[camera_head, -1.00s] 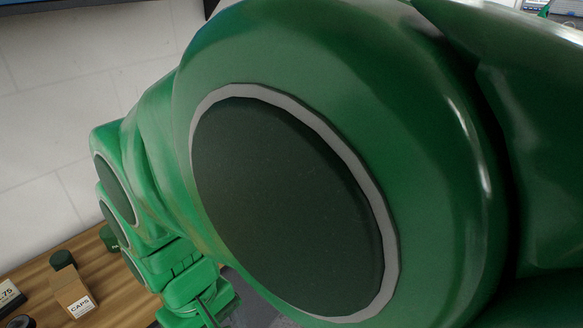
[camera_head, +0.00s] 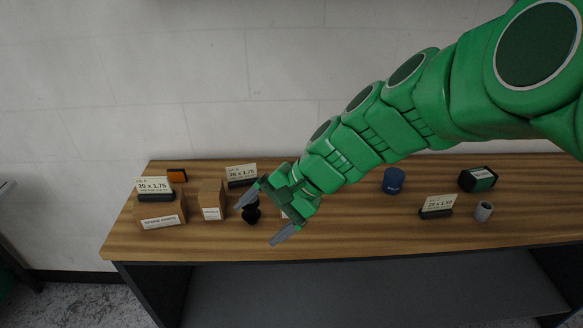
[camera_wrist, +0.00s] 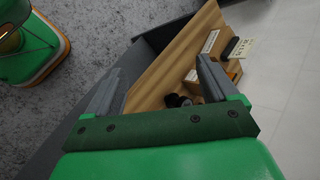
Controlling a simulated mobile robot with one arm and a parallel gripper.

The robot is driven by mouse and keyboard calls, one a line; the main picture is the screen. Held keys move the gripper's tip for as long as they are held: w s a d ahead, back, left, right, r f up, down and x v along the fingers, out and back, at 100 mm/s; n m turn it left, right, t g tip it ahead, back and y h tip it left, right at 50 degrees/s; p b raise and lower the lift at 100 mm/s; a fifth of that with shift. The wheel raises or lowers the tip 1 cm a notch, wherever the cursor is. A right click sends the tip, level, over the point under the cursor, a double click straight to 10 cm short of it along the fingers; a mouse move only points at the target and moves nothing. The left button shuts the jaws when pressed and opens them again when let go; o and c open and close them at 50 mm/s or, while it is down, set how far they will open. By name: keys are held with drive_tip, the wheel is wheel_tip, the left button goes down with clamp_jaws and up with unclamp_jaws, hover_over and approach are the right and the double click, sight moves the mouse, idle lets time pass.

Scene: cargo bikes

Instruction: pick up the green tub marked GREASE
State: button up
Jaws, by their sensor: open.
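I cannot make out a green tub marked GREASE in either current view. My gripper (camera_head: 258,225) is open and empty, with its fingers spread above the front part of the wooden bench top (camera_head: 345,235). A small black object (camera_head: 251,213) shows between the fingers in the head view; whether it is at their height I cannot tell. In the wrist view my gripper (camera_wrist: 160,80) is open, with dark objects (camera_wrist: 178,100) beyond it. My arm and gripper hide part of the bench, including a pale item behind the hand.
At left stand a carton (camera_head: 162,210) with a sign on it, a smaller carton (camera_head: 212,198) and an orange block (camera_head: 177,175). At right are a blue tub (camera_head: 393,180), a dark box with a green label (camera_head: 478,179), a sign (camera_head: 437,205) and a grey cylinder (camera_head: 483,211).

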drive_tip(key=w+a+m+t+y, duration=0.2)
drive_tip(key=w+m+t+y, duration=0.25)
drive_tip(key=w+m, duration=1.2)
drive_tip(key=w+d+f+m+t+h, duration=0.1)
drive_tip(key=w+d+f, duration=0.2)
drive_tip(key=w, duration=0.3)
drive_tip(key=w+d+f+m+t+h, duration=0.1)
drive_tip(key=w+d+f+m+t, duration=0.1)
drive_tip(key=w, duration=0.5)
drive_tip(key=w+d+f+m+t+h, duration=0.1)
drive_tip(key=w+d+f+m+t, duration=0.1)
drive_tip(key=w+d+f, duration=0.2)
drive_tip(key=shift+w+f+m, duration=0.15)
drive_tip(key=shift+w+f, duration=0.2)
drive_tip(key=shift+w, duration=0.35)
drive_tip(key=shift+w+f+m, duration=0.1)
drive_tip(key=shift+w+f, duration=0.2)
drive_tip(key=shift+w, duration=0.35)
drive_tip(key=shift+w+d+f, duration=0.15)
drive_tip(key=shift+d+f, duration=0.05)
drive_tip(key=shift+f, duration=2.2)
drive_tip(key=f, duration=0.2)
drive_tip(key=w+f, duration=0.1)
drive_tip(key=shift+a+f, duration=0.15)
drive_tip(key=shift+a, duration=0.25)
drive_tip(key=shift+w+a+f, duration=0.2)
drive_tip(key=shift+w+a, duration=0.3)
drive_tip(key=shift+c, duration=0.2)
